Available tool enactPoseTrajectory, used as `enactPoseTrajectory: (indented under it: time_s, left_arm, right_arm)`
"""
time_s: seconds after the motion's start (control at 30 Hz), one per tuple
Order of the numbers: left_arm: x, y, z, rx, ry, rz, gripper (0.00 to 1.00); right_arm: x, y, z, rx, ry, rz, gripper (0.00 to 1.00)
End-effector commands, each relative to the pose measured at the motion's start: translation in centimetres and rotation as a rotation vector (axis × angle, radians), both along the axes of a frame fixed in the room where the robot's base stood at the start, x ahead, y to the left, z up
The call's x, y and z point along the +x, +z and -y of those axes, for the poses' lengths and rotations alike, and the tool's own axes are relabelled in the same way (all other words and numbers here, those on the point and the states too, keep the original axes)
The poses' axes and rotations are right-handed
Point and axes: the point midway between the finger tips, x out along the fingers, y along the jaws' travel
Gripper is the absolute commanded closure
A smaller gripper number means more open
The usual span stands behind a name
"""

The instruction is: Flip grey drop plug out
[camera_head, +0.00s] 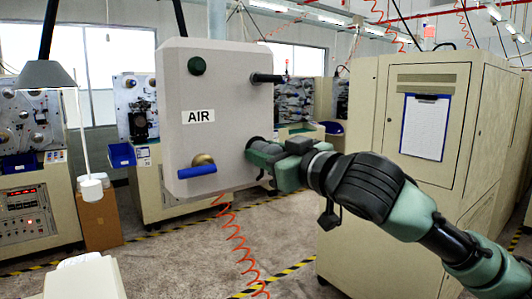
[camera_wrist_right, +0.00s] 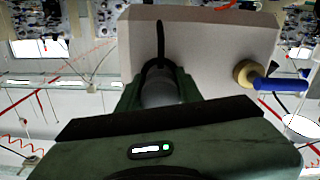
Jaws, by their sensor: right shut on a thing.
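The grey plug (camera_wrist_right: 160,88) shows in the right wrist view as a rounded grey body with a dark loop at its panel end. My right gripper (camera_wrist_right: 158,92) is shut on it, with a green finger on each side. In the head view my right gripper (camera_head: 262,150) meets the right side of the pale AIR panel (camera_head: 225,140). There the plug is mostly hidden by the gripper, and I cannot tell how far it sits in the panel. My left gripper is not in view.
The panel also carries a dark green knob (camera_head: 197,66), a dark stub (camera_head: 268,78) and a brass valve with a blue handle (camera_head: 197,172). A red coiled hose (camera_head: 240,250) hangs below. A beige cabinet (camera_head: 420,170) stands to the right, behind my right arm.

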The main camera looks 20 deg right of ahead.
Motion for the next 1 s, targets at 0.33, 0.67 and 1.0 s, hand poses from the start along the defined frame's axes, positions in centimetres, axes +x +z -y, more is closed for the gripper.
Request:
enactPoseTrajectory:
  time_s: [0.33,0.67,1.0]
  left_arm:
    - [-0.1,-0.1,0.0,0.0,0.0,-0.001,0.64]
    - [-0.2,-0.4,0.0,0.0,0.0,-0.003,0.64]
    - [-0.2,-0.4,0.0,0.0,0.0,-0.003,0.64]
  right_arm:
    - [-0.2,0.1,0.1,0.001,-0.001,0.003,1.0]
    - [-2.9,0.1,1.0,0.001,0.0,0.001,1.0]
    - [-2.8,0.0,1.0,0.0,0.0,0.0,0.43]
